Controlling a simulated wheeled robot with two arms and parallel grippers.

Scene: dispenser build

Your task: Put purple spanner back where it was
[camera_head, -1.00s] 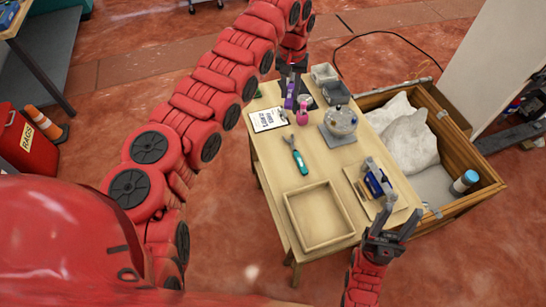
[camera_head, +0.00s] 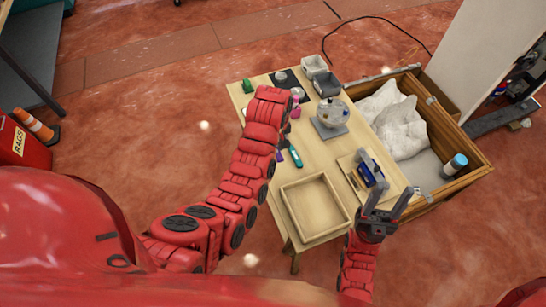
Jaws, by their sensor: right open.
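A small purple piece (camera_head: 280,157), which looks like part of the purple spanner, shows at the edge of my left arm, left of a teal-handled tool (camera_head: 295,156). The rest of it is hidden by the arm. My left gripper is hidden behind my own red arm links, so its hold on the spanner cannot be seen. My right gripper (camera_head: 386,198) is open and empty, fingers pointing up the picture, near the table's right front edge, just below a blue item on a wooden board (camera_head: 350,172).
An empty wooden tray (camera_head: 290,205) sits at the table's front. A round metal device (camera_head: 331,115), a pink bottle (camera_head: 295,108) and grey bins (camera_head: 327,84) stand farther back. A wooden crate (camera_head: 474,176) with white sacks adjoins the right side.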

